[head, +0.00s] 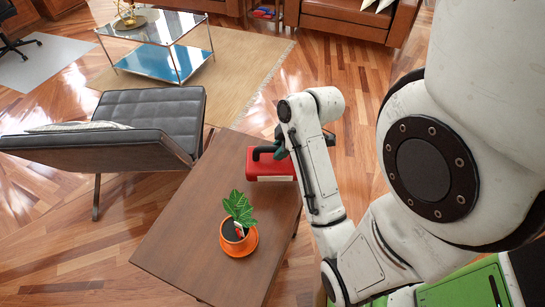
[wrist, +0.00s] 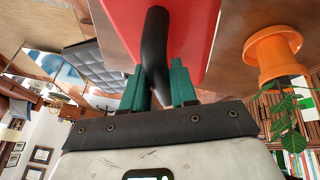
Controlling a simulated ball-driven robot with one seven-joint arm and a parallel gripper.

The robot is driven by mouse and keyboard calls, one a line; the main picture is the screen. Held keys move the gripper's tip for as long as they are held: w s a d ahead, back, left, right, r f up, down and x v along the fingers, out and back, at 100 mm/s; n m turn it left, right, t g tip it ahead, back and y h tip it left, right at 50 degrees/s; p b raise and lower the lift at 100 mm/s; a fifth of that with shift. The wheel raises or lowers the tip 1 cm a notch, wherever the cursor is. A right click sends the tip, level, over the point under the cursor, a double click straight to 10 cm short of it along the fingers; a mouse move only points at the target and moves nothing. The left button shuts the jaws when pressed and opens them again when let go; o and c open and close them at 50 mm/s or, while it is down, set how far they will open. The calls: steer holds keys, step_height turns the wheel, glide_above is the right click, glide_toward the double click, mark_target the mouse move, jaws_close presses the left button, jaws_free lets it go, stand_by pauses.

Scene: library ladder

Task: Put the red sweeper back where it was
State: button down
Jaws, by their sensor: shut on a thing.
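The red sweeper (head: 266,165) has a red body and a black curved handle. In the head view it is at the far right part of the brown wooden table (head: 180,235); I cannot tell if it touches the top. My gripper (head: 281,149) reaches it from the right, partly hidden by my arm. In the wrist view the green fingers of my gripper (wrist: 160,88) are shut on the black handle (wrist: 156,50), and the red body (wrist: 195,30) fills the top of the picture.
A plant in an orange pot (head: 238,236) on a saucer stands on the table, nearer than the sweeper; it also shows in the wrist view (wrist: 273,52). A black lounge chair (head: 150,110) stands at the table's left. The table's near left part is bare.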

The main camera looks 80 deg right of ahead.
steer(key=w+f, duration=0.1)
steer(key=w+d+f, duration=0.1)
steer(key=f, duration=0.1)
steer(key=shift+w+d, duration=0.15)
steer(key=shift+d, duration=0.05)
steer(key=shift+w+f, duration=0.1)
steer(key=shift+f, duration=1.6)
steer(key=c, duration=0.9)
jaws_free()
steer(key=shift+f, duration=0.1)
steer(key=p+v, duration=0.1)
steer(key=v, duration=1.1)
